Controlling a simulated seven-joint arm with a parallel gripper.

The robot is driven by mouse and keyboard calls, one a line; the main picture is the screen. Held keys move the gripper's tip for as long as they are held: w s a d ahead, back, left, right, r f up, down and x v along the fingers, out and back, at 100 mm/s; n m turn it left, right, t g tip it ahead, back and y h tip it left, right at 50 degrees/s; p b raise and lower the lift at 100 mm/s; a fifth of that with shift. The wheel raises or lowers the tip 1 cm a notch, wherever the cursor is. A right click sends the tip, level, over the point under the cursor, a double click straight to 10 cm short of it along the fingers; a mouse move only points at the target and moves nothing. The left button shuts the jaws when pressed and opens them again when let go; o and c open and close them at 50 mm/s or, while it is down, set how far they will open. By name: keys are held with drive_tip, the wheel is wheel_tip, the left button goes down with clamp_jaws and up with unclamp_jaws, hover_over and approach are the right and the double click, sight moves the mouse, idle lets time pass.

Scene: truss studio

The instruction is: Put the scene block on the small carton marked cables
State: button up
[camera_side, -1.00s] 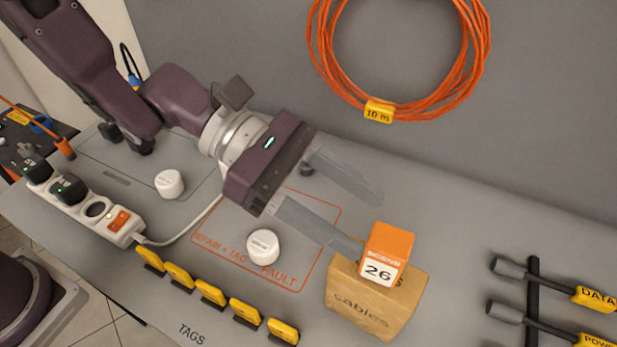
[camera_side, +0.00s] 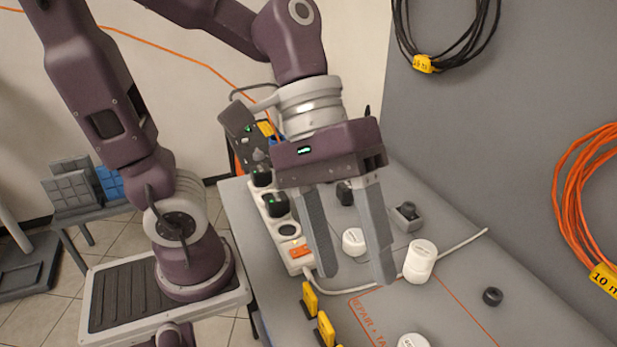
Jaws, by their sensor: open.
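My gripper (camera_side: 357,283) is in the middle of the side view, with its two grey fingers pointing down and well apart. Nothing is between them. It hangs over the bench near the power strip's end and some white round pieces. The scene block and the small carton marked cables are both outside this view, so how they stand now cannot be seen.
A white power strip (camera_side: 288,232) with black plugs lies left of the fingers. White round pieces (camera_side: 419,261) stand on the bench around the fingertips. Yellow tags (camera_side: 310,299) stand along the front edge. An orange cable coil (camera_side: 588,200) hangs on the grey back panel.

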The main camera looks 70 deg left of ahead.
drive_tip(key=s+a+m+t+y, duration=0.1)
drive_tip(key=a+m+t+y, duration=0.3)
drive_tip(key=a, duration=1.1)
drive_tip(key=t+y, duration=0.1)
drive_tip(key=y, duration=0.1)
drive_tip(key=shift+s+m+y, duration=0.2)
drive_tip(key=shift+m+y, duration=0.2)
drive_tip(key=shift+a, duration=0.1)
